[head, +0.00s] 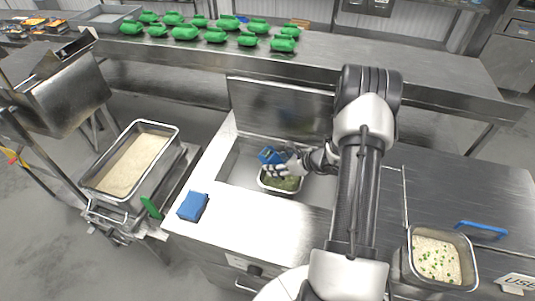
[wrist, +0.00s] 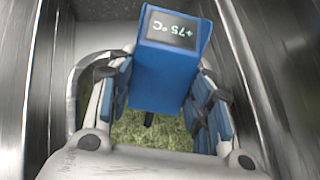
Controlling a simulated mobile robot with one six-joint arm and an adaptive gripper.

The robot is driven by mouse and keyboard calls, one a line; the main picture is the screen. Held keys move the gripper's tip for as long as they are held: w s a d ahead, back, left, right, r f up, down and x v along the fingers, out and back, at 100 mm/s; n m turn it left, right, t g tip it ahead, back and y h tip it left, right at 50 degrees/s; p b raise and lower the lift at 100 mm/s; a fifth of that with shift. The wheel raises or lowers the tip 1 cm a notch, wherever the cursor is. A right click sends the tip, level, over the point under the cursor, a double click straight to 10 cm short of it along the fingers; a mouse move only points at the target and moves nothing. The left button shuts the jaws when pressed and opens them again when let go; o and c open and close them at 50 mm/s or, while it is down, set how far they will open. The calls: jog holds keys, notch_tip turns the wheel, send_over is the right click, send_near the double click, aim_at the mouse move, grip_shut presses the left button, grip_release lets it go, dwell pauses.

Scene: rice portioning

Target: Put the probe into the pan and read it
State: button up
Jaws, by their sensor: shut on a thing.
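The probe is a blue block with a small screen, and my gripper (head: 277,168) is shut on it. In the wrist view the probe (wrist: 168,75) sits between the two finger pads of my gripper (wrist: 158,95). Its screen shows +75 °C, upside down. A short dark stem points down at the green contents; whether its tip is in them I cannot tell. The small metal pan (head: 265,185) with green food stands in the open well of the counter, beneath my gripper. In the wrist view, green food (wrist: 130,130) shows below the probe.
The well's lid (head: 280,105) stands raised behind. A blue block (head: 192,206) lies on the counter's left. A deep pan of rice (head: 172,132) stands at left, and a pan of rice with green bits (head: 408,262) at right. Several green bundles (head: 185,32) lie on the back table.

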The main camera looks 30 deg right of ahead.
aim_at(277, 163)
notch_tip(277, 163, up, 12)
jog(key=p, duration=0.7)
dwell(0.5)
jog(key=shift+r, duration=0.1)
